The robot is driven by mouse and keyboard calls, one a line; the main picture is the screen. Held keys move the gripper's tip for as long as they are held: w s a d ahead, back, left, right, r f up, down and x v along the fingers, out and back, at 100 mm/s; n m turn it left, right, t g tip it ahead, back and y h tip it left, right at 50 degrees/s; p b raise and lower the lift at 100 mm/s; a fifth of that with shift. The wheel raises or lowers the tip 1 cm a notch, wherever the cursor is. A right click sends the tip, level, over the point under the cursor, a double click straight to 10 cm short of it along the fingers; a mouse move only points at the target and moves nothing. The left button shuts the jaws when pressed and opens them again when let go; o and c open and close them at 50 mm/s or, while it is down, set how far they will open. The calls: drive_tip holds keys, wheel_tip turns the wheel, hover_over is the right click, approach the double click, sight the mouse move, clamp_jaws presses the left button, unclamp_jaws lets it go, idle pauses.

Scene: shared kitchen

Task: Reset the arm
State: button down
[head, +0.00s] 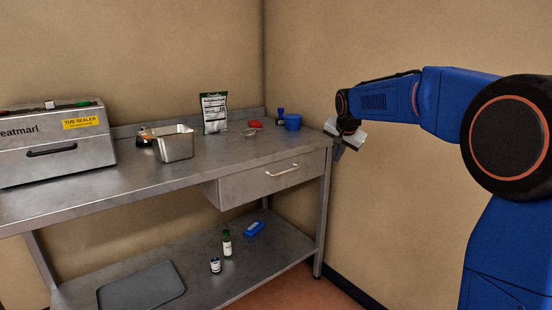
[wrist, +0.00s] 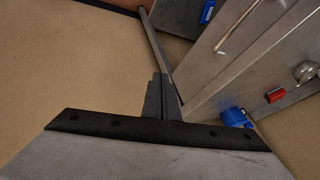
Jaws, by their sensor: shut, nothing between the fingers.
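My gripper (head: 338,152) hangs from my bent blue arm at the right of the head view, just off the right end of the steel table (head: 200,172). It points downward beside the table's corner, in front of the tan wall. In the wrist view my gripper (wrist: 162,85) has its two dark fingers together, with nothing held. The table's edge and a leg run close by the fingertips in that view; I cannot tell the exact gap.
A blue cup (head: 292,122), a red item (head: 255,124), a pouch (head: 214,113), a steel pan (head: 174,143) and a tub sealer (head: 55,140) stand on the table. The drawer (head: 262,182) is below the top. The lower shelf holds a tray (head: 140,288), bottles and a blue box (head: 254,229).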

drive_tip(key=s+d+f+n+g, duration=0.1)
drive_tip(key=s+f+n, duration=0.1)
drive_tip(key=s, duration=1.1)
drive_tip(key=s+d+f+n, duration=0.2)
drive_tip(key=s+f, duration=0.1)
drive_tip(key=s, duration=1)
drive_tip(key=s+d+f+n+g, duration=0.1)
drive_tip(key=s+f+n, duration=0.1)
drive_tip(key=s, duration=1.2)
drive_tip(key=s+f+n, duration=0.2)
drive_tip(key=s+f, duration=0.6)
drive_tip(key=s, duration=0.4)
drive_tip(key=shift+f, duration=0.2)
